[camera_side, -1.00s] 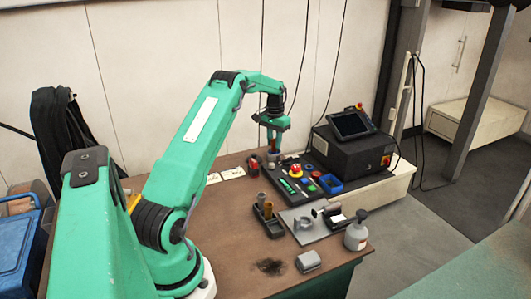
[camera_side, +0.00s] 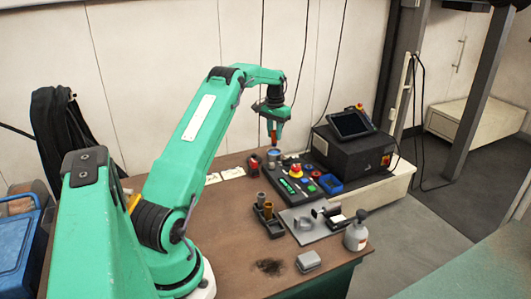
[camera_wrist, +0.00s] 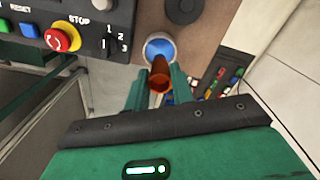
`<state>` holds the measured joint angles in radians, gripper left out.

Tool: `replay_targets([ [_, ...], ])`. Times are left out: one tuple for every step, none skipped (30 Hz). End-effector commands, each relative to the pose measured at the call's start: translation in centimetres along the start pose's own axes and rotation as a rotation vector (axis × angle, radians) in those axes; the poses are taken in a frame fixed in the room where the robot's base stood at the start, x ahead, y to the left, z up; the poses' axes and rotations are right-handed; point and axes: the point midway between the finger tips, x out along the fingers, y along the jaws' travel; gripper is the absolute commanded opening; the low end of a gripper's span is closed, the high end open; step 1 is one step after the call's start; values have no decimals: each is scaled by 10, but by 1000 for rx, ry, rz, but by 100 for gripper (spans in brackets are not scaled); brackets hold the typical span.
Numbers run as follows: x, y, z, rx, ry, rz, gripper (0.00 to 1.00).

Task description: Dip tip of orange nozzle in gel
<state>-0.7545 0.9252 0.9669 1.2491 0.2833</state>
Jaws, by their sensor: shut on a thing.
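My gripper (camera_side: 273,124) is shut on the orange nozzle (camera_side: 274,134), which hangs down from the fingers. The gel pot (camera_side: 273,154) stands on the brown table just below the nozzle, and a small gap seems to show between them. In the wrist view, my gripper's green fingers (camera_wrist: 159,90) hold the nozzle (camera_wrist: 159,72) from both sides. The pot with blue gel (camera_wrist: 158,48) shows just beyond the nozzle in that view. Whether gel clings to the nozzle's tip cannot be told.
A control panel (camera_side: 283,187) with a red stop button stands right of the pot. A black machine with a screen (camera_side: 350,125) is behind it.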

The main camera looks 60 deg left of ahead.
Motion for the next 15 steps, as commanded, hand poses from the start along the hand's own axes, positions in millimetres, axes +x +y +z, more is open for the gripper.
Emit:
replay_targets([
  [-4, 0, 0, 0, 2, -1, 1],
  [-5, 0, 0, 0, 1, 0, 1],
  [-7, 0, 0, 0, 1, 0, 1],
  [-9, 0, 0, 0, 1, 0, 1],
  [-11, 0, 0, 0, 1, 0, 1],
  [-13, 0, 0, 0, 1, 0, 1],
  [-15, 0, 0, 0, 2, 0, 1],
  [-16, 0, 0, 0, 2, -1, 1],
  [-19, 0, 0, 0, 2, 0, 1],
  [-20, 0, 0, 0, 1, 0, 1],
  [-22, 0, 0, 0, 1, 0, 1],
  [-24, 0, 0, 0, 1, 0, 1],
  [-26, 0, 0, 0, 1, 0, 1],
  [-27, 0, 0, 0, 1, 0, 1],
  [-29, 0, 0, 0, 2, 0, 1],
])
